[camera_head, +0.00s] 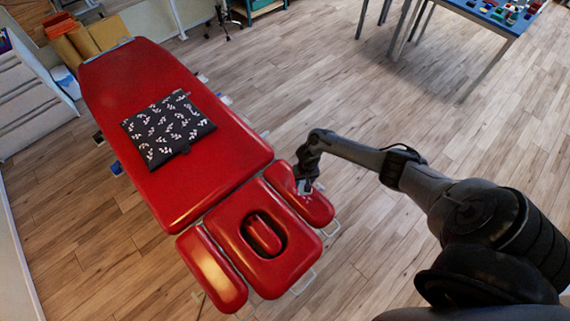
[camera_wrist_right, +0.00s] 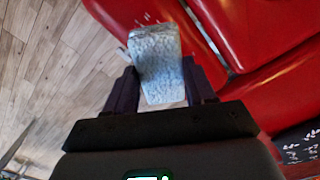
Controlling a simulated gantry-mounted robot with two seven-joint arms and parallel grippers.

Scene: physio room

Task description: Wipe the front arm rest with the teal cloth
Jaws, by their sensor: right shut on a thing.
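My right gripper (camera_head: 306,186) is over the red arm rest (camera_head: 316,207) on the right side of the face pad. In the right wrist view my gripper (camera_wrist_right: 160,88) is shut on a pale teal folded cloth (camera_wrist_right: 156,62), which sticks out past the fingertips. The cloth overlaps the red arm rest (camera_wrist_right: 112,10) there; I cannot tell whether it touches it. In the head view only a small pale bit of cloth (camera_head: 303,187) shows. A second red arm rest (camera_head: 211,270) lies left of the face pad, with nothing on it. My left gripper is not in view.
The red treatment table (camera_head: 120,75) carries a dark patterned cushion (camera_head: 167,128). The red face pad (camera_head: 246,276) has a central hole. A blue-topped table (camera_head: 485,12) with small items stands at top right. A white cabinet (camera_head: 32,105) is at left. Open wooden floor lies between.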

